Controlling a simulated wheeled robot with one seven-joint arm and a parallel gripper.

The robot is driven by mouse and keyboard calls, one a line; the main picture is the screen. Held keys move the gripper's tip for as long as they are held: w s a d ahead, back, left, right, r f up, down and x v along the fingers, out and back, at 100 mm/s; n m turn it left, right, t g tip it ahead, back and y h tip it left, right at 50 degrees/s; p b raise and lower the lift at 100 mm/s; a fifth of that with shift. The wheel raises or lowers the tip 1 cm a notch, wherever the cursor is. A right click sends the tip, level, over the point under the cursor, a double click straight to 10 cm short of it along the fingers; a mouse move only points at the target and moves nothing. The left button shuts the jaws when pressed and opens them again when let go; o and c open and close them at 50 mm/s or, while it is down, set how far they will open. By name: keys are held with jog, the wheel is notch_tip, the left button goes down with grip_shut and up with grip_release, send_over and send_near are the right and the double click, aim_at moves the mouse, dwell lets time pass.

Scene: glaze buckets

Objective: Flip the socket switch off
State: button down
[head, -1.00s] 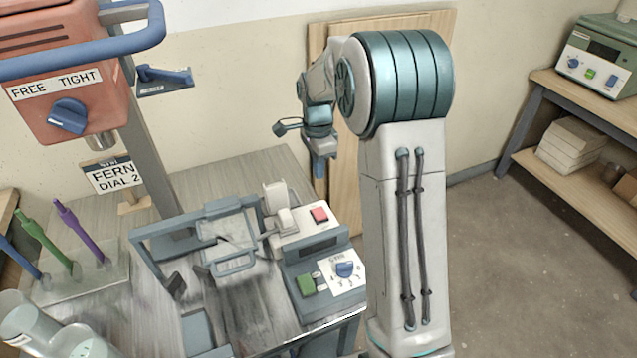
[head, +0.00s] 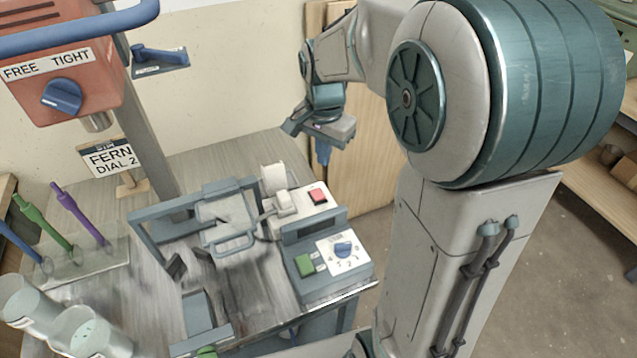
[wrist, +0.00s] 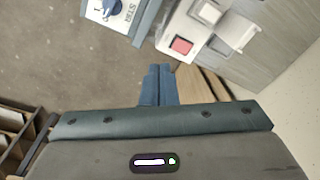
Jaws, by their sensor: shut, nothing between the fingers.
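The socket is a white box (head: 300,208) on the bench, with a red rocker switch (head: 318,195) on its top and a plug with a lead beside the switch. Which way the rocker is tipped I cannot tell. In the wrist view the red switch (wrist: 182,45) shows above and slightly right of my fingers, with the white plug (wrist: 232,33) to its right. My gripper (head: 323,158) is shut and empty. It is above and behind the socket in the head view, apart from it. Its blue fingers (wrist: 158,75) point toward the socket side of the wrist view.
A grey control box with a green button (head: 304,265) and a blue dial (head: 343,250) stands in front of the socket. A grey frame (head: 165,225) is to its left. An orange machine head (head: 60,75) hangs at upper left. Wooden boards lean on the wall behind my gripper.

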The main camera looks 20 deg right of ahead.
jog(key=s+a+n+t, duration=0.1)
jog(key=s+n+t, duration=0.1)
jog(key=s+n, duration=0.7)
jog(key=s, duration=0.7)
jog(key=shift+n, duration=0.4)
jog(key=shift+s, duration=0.25)
